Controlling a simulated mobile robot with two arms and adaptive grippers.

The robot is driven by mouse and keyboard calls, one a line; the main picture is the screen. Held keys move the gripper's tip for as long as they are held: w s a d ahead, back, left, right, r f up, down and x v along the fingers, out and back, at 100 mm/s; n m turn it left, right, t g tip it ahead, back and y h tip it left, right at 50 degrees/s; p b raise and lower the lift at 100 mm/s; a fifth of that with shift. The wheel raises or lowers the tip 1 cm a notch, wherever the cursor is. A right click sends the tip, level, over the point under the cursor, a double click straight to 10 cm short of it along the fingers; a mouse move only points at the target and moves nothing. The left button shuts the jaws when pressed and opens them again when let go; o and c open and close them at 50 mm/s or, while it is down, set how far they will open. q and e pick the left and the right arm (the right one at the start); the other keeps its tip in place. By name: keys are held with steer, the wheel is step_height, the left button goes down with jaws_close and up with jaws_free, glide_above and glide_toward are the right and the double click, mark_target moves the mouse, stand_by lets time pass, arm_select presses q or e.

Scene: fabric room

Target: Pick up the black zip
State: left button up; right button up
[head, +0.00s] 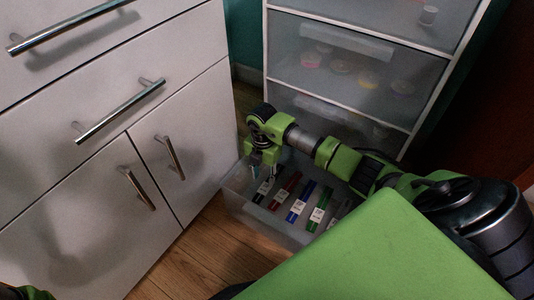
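Several zips with white labels lie side by side in an open translucent bin (243,208) on the floor. A dark zip (262,190) lies at the left end; its colour reads as black or very dark green. Further right are a red zip (284,191), a blue zip (301,204), a green zip (321,208) and another dark zip (341,212) partly hidden by my arm. My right gripper (263,173) points down over the bin's left end, just above the leftmost dark zip. Its fingers look apart, with nothing seen between them.
A white cabinet (90,130) with metal handles stands close on the left. A translucent drawer unit (350,60) stands behind the bin. Wooden floor (200,255) is clear in front of the bin. A green part of my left arm shows at the lower left corner.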

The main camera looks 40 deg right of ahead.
mark_target(264, 190)
steer(key=shift+f, duration=0.5)
step_height(264, 190, down, 6)
steer(key=b, duration=0.4)
steer(key=shift+r, duration=0.25)
steer(key=c, duration=0.5)
